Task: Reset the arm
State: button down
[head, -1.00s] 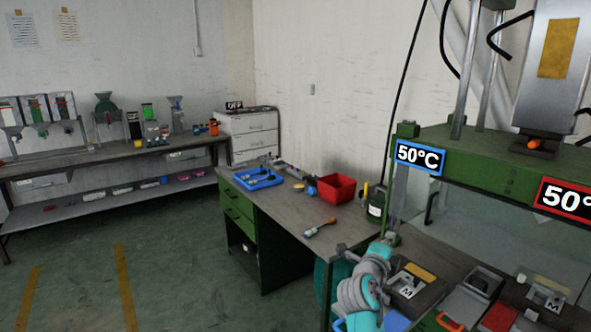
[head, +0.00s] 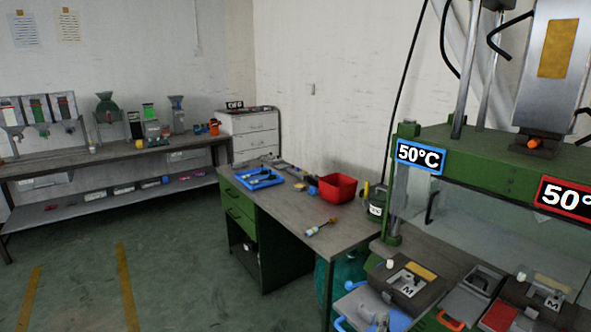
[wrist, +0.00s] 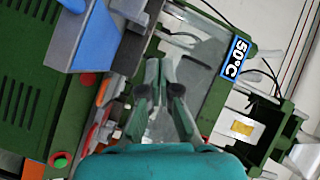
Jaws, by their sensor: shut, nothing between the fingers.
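My gripper (wrist: 160,75) shows in the wrist view, with its two dark green fingers pointing up the picture. The fingers are shut and hold nothing. The wrist view looks at the green press (wrist: 45,105) from a tilted angle, with its 50°C sign at the upper right. My gripper and arm do not show in the head view.
In the head view the press (head: 475,160) stands at the right, with moulds (head: 405,283) on its bench. A workbench (head: 290,215) holds a red bin (head: 337,187), a blue tray (head: 262,180) and a screwdriver-like tool (head: 320,227). Open floor (head: 80,270) lies at the left.

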jog(key=s+a+f+n+y, duration=0.1)
jog(key=s+f+n+y, duration=0.2)
jog(key=s, duration=0.6)
jog(key=s+a+f+n, duration=0.1)
jog(key=s+f+n, duration=0.3)
jog(key=s, duration=0.6)
jog(key=s+a+f+n+y, duration=0.1)
jog(key=s+f+n+y, duration=0.15)
jog(key=s+f, duration=0.45)
jog(key=s+r+n, duration=0.3)
jog(key=s+r, duration=0.3)
jog(key=s, duration=0.8)
jog(key=s+a+r+n, duration=0.1)
jog(key=s+r+n, duration=0.3)
jog(key=s, duration=1)
notch_tip(320, 180, up, 3)
jog(key=shift+f+g, duration=0.1)
jog(key=shift+g, duration=0.3)
jog(key=shift+a+f+n, duration=0.1)
jog(key=shift+n, duration=0.15)
